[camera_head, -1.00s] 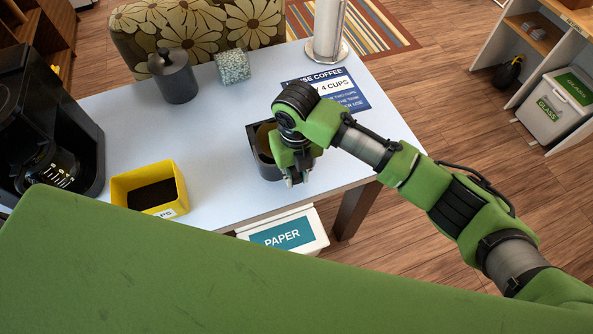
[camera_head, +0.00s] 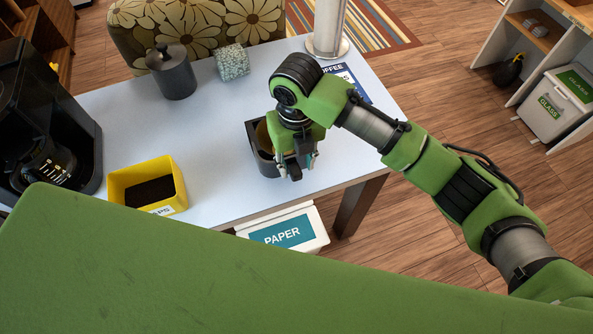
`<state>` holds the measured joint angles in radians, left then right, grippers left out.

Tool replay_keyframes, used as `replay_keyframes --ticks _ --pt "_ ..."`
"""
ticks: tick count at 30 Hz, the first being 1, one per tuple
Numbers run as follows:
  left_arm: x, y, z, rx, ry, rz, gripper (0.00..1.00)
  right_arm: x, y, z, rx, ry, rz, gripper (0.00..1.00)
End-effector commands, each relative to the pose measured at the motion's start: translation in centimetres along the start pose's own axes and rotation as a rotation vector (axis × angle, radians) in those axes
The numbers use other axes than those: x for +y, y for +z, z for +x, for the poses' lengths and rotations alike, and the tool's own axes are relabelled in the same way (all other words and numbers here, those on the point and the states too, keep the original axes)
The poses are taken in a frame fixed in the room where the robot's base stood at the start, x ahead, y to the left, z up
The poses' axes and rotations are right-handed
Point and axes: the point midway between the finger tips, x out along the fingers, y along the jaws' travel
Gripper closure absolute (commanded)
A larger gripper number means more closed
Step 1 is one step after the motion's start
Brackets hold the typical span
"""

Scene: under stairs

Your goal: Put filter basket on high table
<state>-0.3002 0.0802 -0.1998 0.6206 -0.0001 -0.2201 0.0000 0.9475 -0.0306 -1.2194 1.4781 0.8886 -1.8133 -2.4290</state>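The filter basket appears to be the dark, open-topped container (camera_head: 258,162) near the front right of the white table (camera_head: 215,135). I cannot tell for sure that this is the filter basket or that this table is the high one. My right gripper (camera_head: 296,168) points down at the container's right side and hides much of it. Two fingers show, with a dark part between them, perhaps a handle. Whether they grip it is unclear. My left gripper is out of view.
A black coffee maker (camera_head: 30,110) and a yellow box (camera_head: 150,189) stand at the left. A grey lidded canister (camera_head: 172,72), a speckled block (camera_head: 232,63), a metal cylinder (camera_head: 328,28) and a blue coffee sign (camera_head: 350,82) are at the back. The table's middle is clear.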

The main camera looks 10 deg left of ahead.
Motion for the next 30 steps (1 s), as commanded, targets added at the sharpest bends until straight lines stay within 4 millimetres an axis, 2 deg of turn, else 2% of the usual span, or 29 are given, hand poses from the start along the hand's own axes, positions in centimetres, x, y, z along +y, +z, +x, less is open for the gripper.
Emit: replay_keyframes --ticks 1,6,13,25,30 --pt "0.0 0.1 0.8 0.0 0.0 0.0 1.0 0.0 0.1 -0.9 -0.006 -0.001 -0.003 0.65" --pt "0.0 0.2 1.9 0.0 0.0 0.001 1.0 0.1 0.1 -4.5 -0.006 -0.001 -0.001 0.65" --pt "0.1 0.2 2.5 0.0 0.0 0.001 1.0 0.0 0.1 -7.5 -0.001 -0.001 0.0 0.65" --pt "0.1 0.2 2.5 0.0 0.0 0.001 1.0 0.1 0.0 -8.1 0.001 0.002 0.001 0.65" --pt "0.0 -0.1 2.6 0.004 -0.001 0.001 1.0 0.9 -0.2 -6.8 -0.012 0.06 0.107 0.65"
